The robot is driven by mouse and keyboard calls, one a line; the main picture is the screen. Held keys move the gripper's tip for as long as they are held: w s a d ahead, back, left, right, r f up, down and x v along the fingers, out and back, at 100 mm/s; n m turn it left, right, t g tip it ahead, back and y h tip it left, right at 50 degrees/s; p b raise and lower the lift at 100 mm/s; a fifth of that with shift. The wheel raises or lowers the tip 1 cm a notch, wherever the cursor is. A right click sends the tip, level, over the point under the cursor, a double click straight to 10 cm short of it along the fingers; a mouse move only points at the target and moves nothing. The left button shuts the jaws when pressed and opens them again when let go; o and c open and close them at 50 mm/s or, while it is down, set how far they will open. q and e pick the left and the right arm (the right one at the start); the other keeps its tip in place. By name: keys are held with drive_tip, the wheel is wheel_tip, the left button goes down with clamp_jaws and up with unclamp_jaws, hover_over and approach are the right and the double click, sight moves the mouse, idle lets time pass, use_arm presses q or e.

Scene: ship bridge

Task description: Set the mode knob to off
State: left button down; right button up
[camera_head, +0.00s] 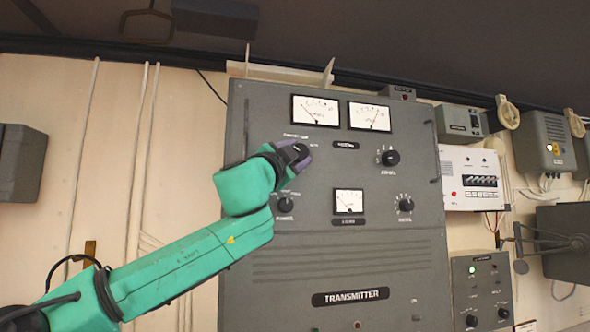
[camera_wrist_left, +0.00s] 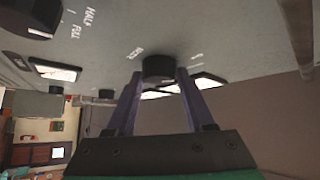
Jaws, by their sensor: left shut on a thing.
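The grey transmitter panel (camera_head: 262,215) stands on the wall ahead. The dark round knob at its upper left, which I take to be the mode knob (camera_wrist_left: 158,67), sits between my left gripper's purple fingers in the left wrist view. My left gripper (camera_head: 300,153) is shut on this knob, one finger on each side. In the head view the gripper largely hides the knob. White lettering shows around it, too small to read surely, so its setting cannot be told. My right gripper is not in view.
Other knobs sit at the panel's right (camera_head: 391,158), lower right (camera_head: 406,205) and lower left (camera_head: 285,204). Two dial meters (camera_head: 316,110) (camera_head: 369,116) lie above, and a smaller meter (camera_head: 349,201) sits lower down. A white box (camera_head: 470,178) is mounted to the right.

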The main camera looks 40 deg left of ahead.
use_arm(q)
drive_tip(key=shift+n+y+b, duration=0.35)
drive_tip(key=shift+n+y, duration=0.05)
drive_tip(key=shift+n, duration=0.1)
drive_tip(key=shift+r, duration=0.15)
drive_tip(key=shift+s, duration=0.1)
drive_tip(key=shift+c, duration=1.6)
unclamp_jaws()
drive_tip(key=shift+o, duration=0.2)
drive_tip(key=shift+w, duration=0.2)
drive_tip(key=b+v, duration=0.7)
drive_tip(key=v, duration=0.7)
drive_tip(key=shift+s+f+b, duration=0.15)
drive_tip(key=shift+f+b, duration=0.15)
drive_tip(key=shift+f, duration=0.05)
